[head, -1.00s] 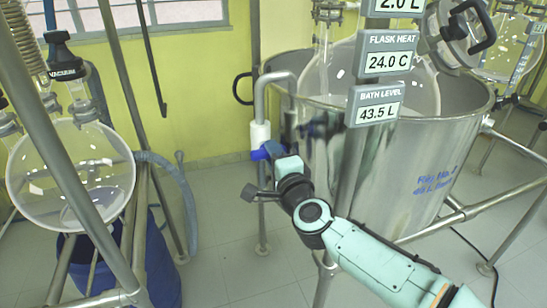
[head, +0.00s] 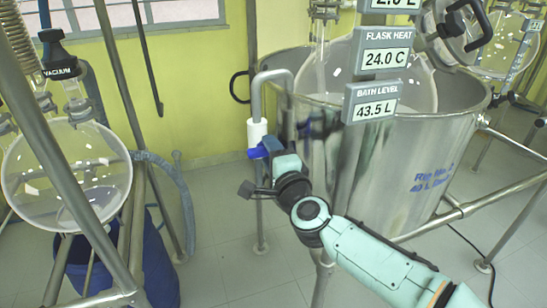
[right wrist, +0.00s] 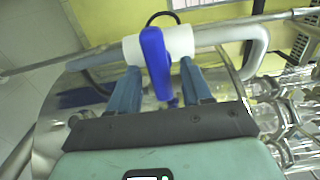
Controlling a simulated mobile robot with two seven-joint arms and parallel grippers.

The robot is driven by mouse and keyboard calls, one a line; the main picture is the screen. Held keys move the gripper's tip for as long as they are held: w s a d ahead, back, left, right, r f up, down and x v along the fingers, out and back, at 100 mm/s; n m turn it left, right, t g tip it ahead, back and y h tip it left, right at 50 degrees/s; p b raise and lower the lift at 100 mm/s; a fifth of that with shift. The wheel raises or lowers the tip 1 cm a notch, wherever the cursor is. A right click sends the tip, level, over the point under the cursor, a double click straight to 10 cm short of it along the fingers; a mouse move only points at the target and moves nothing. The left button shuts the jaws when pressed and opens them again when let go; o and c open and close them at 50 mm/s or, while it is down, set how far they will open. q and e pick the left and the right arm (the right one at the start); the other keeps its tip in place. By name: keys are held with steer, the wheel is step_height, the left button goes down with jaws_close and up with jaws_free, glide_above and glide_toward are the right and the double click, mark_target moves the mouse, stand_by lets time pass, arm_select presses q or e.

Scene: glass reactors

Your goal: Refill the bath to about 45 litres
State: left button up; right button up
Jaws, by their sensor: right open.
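The steel bath (head: 390,180) stands at the right of centre in the head view, with a round glass flask inside it. Its bath level display (head: 375,107) reads 43.5 L. A grey filling pipe (head: 257,95) bends over the bath rim and carries a white valve body (head: 257,132) with a blue handle (head: 258,153). In the right wrist view the blue handle (right wrist: 156,62) lies between the two fingers of my right gripper (right wrist: 160,92), with gaps on both sides. My right gripper (head: 270,150) is open at the valve. My left gripper is out of view.
A flask heat display (head: 383,59) reads 24.0 C. A round glass vessel (head: 65,170) hangs at the left above a blue container (head: 158,265). Steel frame poles cross the left side and stand before the bath. Tiled floor is clear between them.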

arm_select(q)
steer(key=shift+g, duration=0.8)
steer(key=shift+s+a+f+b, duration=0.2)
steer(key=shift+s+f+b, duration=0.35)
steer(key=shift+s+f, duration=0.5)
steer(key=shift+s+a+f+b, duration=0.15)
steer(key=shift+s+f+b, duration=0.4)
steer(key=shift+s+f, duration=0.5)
arm_select(e)
steer(key=v, duration=1.3)
steer(key=shift+s, duration=0.15)
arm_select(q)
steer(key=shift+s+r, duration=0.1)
